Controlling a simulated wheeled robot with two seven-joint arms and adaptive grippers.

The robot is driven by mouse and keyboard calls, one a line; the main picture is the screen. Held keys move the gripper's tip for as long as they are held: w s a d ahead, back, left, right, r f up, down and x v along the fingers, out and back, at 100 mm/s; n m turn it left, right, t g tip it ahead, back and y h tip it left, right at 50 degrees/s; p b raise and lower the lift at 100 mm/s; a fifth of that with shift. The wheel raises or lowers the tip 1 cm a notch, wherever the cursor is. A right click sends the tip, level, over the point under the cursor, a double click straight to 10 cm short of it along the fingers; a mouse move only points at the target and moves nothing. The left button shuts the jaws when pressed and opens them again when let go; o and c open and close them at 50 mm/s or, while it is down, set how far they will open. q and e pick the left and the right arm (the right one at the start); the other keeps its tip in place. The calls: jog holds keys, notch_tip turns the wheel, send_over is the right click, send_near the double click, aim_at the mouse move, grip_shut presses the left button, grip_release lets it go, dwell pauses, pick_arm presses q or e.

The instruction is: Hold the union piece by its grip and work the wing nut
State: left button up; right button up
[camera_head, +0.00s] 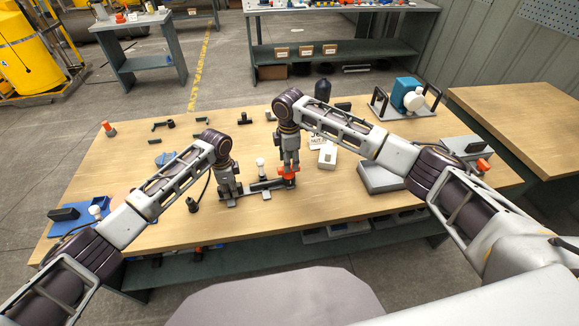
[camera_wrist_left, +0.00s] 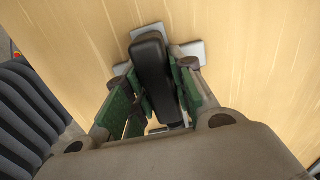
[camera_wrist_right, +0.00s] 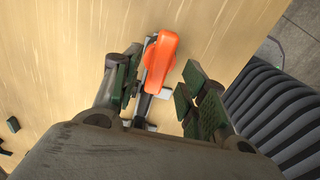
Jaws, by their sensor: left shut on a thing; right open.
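The union piece (camera_head: 262,186) lies on the wooden table in front of me, its grey feet on the table top. Its black grip (camera_wrist_left: 152,65) is between the green pads of my left gripper (camera_wrist_left: 155,100), which is shut on it. The orange wing nut (camera_head: 287,174) is at the right end of the piece and stands out bright in the right wrist view (camera_wrist_right: 160,62). My right gripper (camera_wrist_right: 162,95) is open above it, with one finger on each side of the wing nut. In the head view, the right gripper partly hides the wing nut.
A white-topped piece (camera_head: 261,163) stands just behind the union piece. A light box (camera_head: 327,157) and a grey case (camera_head: 380,178) are to the right. A blue pump (camera_head: 407,93) stands at the back right.

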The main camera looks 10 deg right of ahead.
jog(key=shift+f, duration=1.7)
grip_shut()
jog(key=m, duration=0.5)
jog(key=shift+m, duration=1)
